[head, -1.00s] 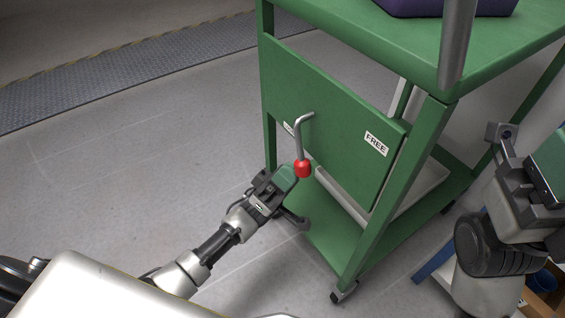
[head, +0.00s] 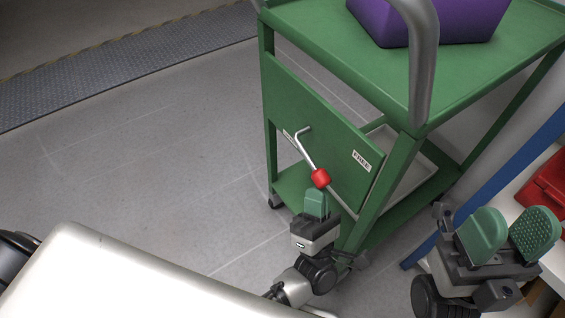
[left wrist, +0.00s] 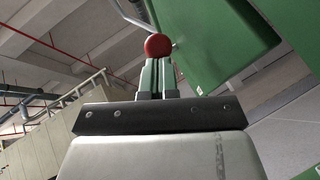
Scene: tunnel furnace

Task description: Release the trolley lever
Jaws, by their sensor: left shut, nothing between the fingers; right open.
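The green trolley (head: 475,68) stands in the middle of the head view. Its lever (head: 307,152) is a bent grey rod with a red knob (head: 320,178) at its end, on a green panel (head: 318,122). The rod slants down to the right, toward the FREE label (head: 361,160). My left gripper (head: 316,203) is shut and empty, with its green fingertips right by the knob's lower side. In the left wrist view the knob (left wrist: 157,46) sits just beyond the shut fingertips (left wrist: 157,68); I cannot tell if they touch. My right gripper (head: 508,232) is open and empty at the lower right.
A purple block (head: 440,22) lies on the trolley's top, behind a grey handle (head: 424,70). A white-topped table with a red box (head: 546,185) stands at the right, close to my right gripper. The floor left of the trolley is clear.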

